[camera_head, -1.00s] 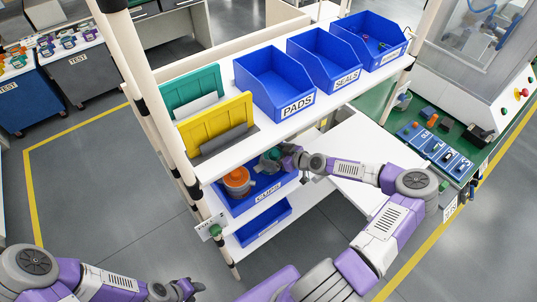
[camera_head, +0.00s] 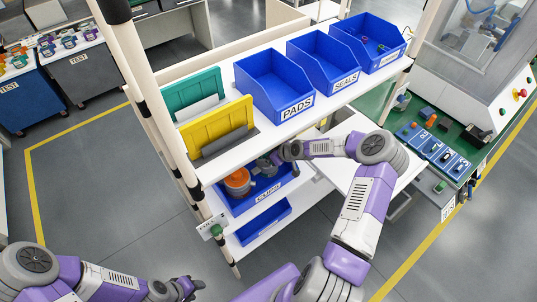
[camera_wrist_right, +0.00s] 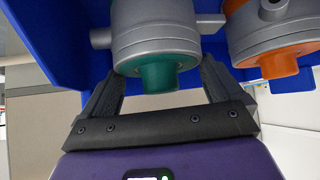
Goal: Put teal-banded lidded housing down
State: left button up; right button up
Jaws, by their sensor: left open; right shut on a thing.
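The teal-banded lidded housing (camera_wrist_right: 155,32) is a grey metal cylinder with a teal band and a teal end. It sits between the fingers of my right gripper (camera_wrist_right: 160,95) in the right wrist view. In the head view my right gripper (camera_head: 268,166) is inside the blue bin (camera_head: 287,191) on the middle shelf, and largely hides the housing. Whether the housing rests on the bin floor cannot be told. An orange-banded housing (camera_head: 237,183) stands in the same bin, to the left; it also shows close beside the teal one in the right wrist view (camera_wrist_right: 272,42). My left gripper (camera_head: 195,289) is open and empty, low in front.
The upper shelf (camera_head: 310,115) is just above the blue bin, with blue bins labelled PADS (camera_head: 273,88) and SEALS (camera_head: 325,62). A smaller blue bin (camera_head: 262,223) is below. A rack post (camera_head: 150,85) stands left. A white tabletop (camera_head: 372,165) lies behind my right arm.

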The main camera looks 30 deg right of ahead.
jog(key=shift+a, duration=0.1)
jog(key=o, duration=1.7)
jog(key=shift+s+r, duration=0.15)
jog(key=shift+r, duration=0.05)
jog(key=p+v, duration=0.1)
jog(key=v, duration=1)
jog(key=shift+s+r, duration=0.2)
jog(key=shift+r, duration=0.05)
